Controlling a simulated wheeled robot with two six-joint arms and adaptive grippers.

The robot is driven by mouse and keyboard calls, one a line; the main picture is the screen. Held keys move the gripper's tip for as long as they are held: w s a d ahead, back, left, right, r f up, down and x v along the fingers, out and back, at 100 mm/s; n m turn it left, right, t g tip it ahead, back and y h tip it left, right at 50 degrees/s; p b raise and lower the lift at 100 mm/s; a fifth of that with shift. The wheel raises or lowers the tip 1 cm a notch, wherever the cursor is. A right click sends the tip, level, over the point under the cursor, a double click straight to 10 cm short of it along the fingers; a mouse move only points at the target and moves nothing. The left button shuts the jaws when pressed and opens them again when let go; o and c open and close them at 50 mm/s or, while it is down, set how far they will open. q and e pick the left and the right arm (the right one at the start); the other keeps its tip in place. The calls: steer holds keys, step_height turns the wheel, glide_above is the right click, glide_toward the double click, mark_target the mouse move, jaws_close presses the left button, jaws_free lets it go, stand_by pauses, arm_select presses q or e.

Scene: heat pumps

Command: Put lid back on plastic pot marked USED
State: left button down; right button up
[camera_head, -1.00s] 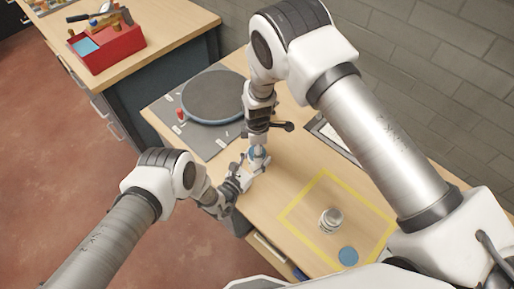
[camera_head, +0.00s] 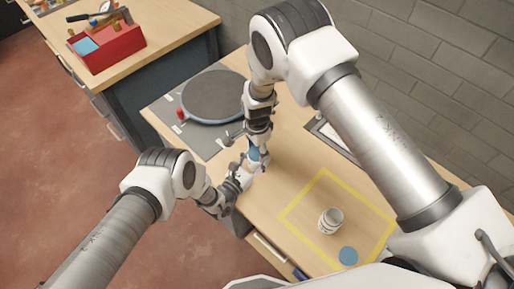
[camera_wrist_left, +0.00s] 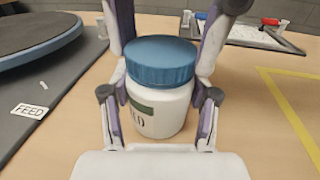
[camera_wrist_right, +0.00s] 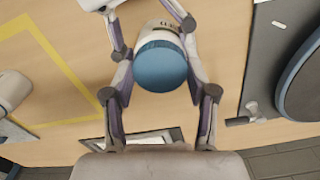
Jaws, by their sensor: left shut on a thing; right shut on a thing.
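A white plastic pot with a blue lid (camera_wrist_left: 160,62) on top stands on the bench in the left wrist view. Its label (camera_wrist_left: 138,112) has a green band and letters partly hidden by a finger. My left gripper (camera_head: 246,168) is shut around the pot's body. My right gripper (camera_head: 258,153) comes from above and is shut on the blue lid, which shows between its fingers in the right wrist view (camera_wrist_right: 160,66). A second white pot (camera_head: 330,222), without a lid, stands inside the yellow square. A loose blue lid (camera_head: 348,255) lies flat beside it.
A dark round plate (camera_head: 215,95) on a grey mat lies at the back left, with a FEED label (camera_wrist_left: 30,111). A tray (camera_head: 328,130) lies near the wall. A red toolbox (camera_head: 110,50) stands on another bench. The yellow square (camera_head: 300,200) has bare room.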

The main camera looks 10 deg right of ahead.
steer(key=o, duration=1.3)
steer(key=shift+r, duration=2.25)
steer(key=shift+c, duration=0.5)
